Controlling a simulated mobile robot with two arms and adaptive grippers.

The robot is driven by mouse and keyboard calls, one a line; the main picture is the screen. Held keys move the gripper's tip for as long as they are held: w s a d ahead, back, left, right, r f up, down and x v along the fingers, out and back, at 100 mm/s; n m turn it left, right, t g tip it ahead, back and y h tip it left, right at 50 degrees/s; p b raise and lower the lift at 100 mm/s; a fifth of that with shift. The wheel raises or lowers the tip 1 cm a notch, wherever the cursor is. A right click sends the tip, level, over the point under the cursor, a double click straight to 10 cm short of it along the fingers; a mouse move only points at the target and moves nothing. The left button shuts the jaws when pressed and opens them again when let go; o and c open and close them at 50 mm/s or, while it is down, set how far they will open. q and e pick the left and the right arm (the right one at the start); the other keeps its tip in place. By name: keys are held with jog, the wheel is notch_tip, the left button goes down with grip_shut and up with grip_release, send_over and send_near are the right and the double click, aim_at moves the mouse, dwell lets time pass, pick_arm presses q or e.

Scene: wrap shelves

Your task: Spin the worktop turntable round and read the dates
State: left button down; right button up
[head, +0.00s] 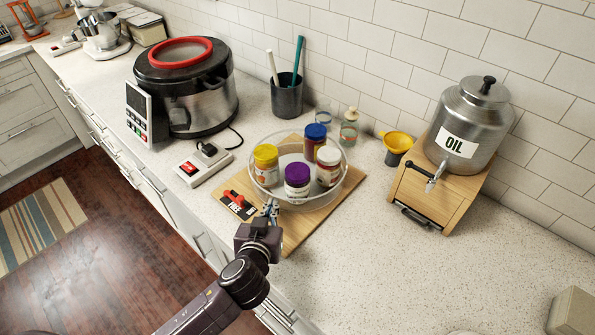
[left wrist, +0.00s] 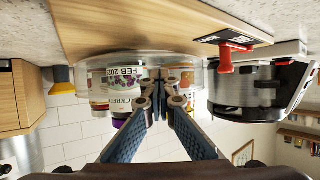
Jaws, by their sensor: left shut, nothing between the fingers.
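The clear round turntable (head: 318,204) sits on a wooden board (head: 298,233). It carries a yellow-lidded jar (head: 266,166), a purple-lidded jar (head: 297,181), a blue-lidded jar (head: 315,140) and a white-lidded jar (head: 328,167). A red lever (head: 238,199) sits at the board's left corner beside a "FREE" label. My left gripper (head: 270,209) is shut and empty at the turntable's near-left rim; I cannot tell if it touches. The left wrist view is upside down: the fingertips (left wrist: 163,84) are before the clear rim (left wrist: 196,72), and one label (left wrist: 124,76) reads "FEB 202", its end hidden.
A black and steel cooker (head: 190,95) and a switch box (head: 203,165) stand left. A dark utensil cup (head: 287,98) is behind. An oil dispenser (head: 470,125) on a wooden stand (head: 432,196) and a yellow funnel (head: 398,142) are right. The counter's front right is mostly clear.

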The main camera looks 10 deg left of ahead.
aim_at(263, 195)
pick_arm(q)
jog(key=shift+w+a, duration=0.2)
jog(key=shift+a, duration=0.55)
jog(key=shift+w+a, duration=0.25)
jog(key=shift+a, duration=0.25)
jog(key=shift+w+a, duration=0.25)
jog(key=shift+a, duration=0.2)
jog(key=shift+s, duration=0.15)
jog(key=shift+s+a+p, duration=0.2)
jog(key=shift+s+a, duration=0.25)
jog(key=shift+s, duration=0.25)
jog(key=shift+s+a+p, duration=0.15)
jog(key=shift+s+a, duration=0.3)
jog(key=shift+s, duration=0.2)
jog(key=v, duration=1.2)
jog(key=shift+f, duration=0.1)
